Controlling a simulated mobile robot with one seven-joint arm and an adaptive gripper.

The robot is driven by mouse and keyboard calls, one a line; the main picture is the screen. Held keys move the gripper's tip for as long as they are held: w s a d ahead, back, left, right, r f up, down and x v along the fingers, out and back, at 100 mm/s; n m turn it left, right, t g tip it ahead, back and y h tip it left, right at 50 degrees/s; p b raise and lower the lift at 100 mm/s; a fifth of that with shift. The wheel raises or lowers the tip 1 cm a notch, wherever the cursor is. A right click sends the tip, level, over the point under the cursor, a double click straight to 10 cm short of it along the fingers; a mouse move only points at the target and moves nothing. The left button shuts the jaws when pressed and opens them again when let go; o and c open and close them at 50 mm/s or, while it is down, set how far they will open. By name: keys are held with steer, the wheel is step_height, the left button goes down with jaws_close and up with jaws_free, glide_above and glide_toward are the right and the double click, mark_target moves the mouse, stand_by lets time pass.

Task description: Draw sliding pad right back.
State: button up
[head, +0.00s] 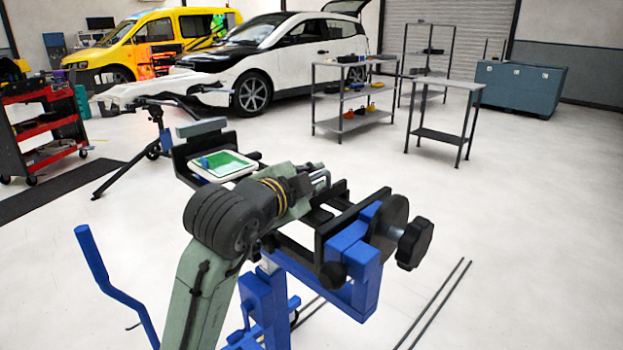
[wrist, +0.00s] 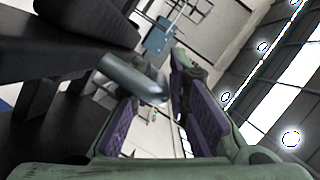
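A blue clamp stand (head: 345,265) with black rails and brackets stands in front of me. A black bracket (head: 345,222) crosses its right end, and a round black knob (head: 414,243) sticks out beyond it. A grey-topped pad (head: 202,127) stands at the far left end. I cannot tell for sure which part is the sliding pad. My gripper (head: 318,177) is over the rails between the two ends. In the wrist view, my gripper (wrist: 165,100) has its purple-lined fingers apart. A grey metal rod (wrist: 135,80) reaches between them, nearer the left finger; contact is unclear.
A white tray with a green inside (head: 222,166) and a small blue item lies on the stand, left of my gripper. Dark parts crowd the wrist view's left side (wrist: 60,65). Two thin rods (head: 435,303) lie on the floor at right. Shelves (head: 355,100) stand farther back.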

steer(key=v, duration=1.2)
steer(key=shift+o, duration=0.3)
